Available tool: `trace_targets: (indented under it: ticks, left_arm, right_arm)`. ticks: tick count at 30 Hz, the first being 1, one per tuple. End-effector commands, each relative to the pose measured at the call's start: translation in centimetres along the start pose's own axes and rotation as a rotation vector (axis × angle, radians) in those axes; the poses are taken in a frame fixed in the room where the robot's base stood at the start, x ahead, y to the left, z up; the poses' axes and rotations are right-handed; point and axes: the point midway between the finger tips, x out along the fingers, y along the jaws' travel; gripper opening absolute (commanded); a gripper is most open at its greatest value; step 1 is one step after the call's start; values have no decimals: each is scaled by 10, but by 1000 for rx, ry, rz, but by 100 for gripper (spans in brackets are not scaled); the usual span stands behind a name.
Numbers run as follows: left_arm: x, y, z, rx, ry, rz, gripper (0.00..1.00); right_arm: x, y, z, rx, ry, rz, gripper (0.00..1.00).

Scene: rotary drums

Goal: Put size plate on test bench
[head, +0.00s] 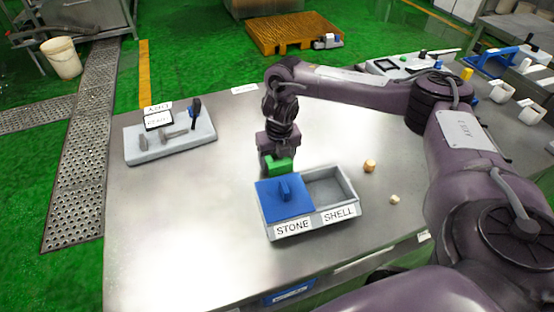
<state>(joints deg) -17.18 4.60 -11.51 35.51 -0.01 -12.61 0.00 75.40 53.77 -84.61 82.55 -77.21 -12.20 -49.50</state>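My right gripper (279,158) points down just behind a grey two-part tray (334,203) on the metal bench (190,240). A green piece (279,165) shows at its tip; I cannot tell whether the fingers are closed on it. A blue plate with an upright handle (283,197) covers the left compartment, labelled STONE. The right compartment, labelled SHELL, is open and looks empty. No thing is clearly marked as the size plate. My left gripper is not in view.
A grey board (170,143) with small tools and label cards lies at the bench's back left. Two small tan lumps, one round (369,166) and one paler (394,199), lie right of the tray. The bench's left part is clear. My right arm spans the right side.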

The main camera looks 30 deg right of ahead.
Motion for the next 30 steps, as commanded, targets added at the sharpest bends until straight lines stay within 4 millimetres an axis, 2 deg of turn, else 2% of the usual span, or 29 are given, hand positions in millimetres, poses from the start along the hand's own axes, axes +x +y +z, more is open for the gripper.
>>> trace_targets:
  ticks: [1, 6, 8, 15, 20, 23, 30]
  left_arm:
    - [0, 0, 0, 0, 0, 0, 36]
    - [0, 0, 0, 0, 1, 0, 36]
    - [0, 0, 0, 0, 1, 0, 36]
    - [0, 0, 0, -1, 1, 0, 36]
    - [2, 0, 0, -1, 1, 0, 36]
    - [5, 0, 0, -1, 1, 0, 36]
    - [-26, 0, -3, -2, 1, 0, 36]
  right_arm:
    - [0, 0, 0, 0, 0, 0, 63]
    - [0, 0, 0, 0, 0, 0, 41]
    - [0, 0, 0, 0, -1, 0, 35]
    - [-2, 0, 1, 0, -1, 1, 34]
    - [-12, 0, 3, 1, -3, 2, 34]
    - [-27, 1, 4, 0, -4, 2, 34]
    - [-102, 0, 15, -1, -9, 1, 34]
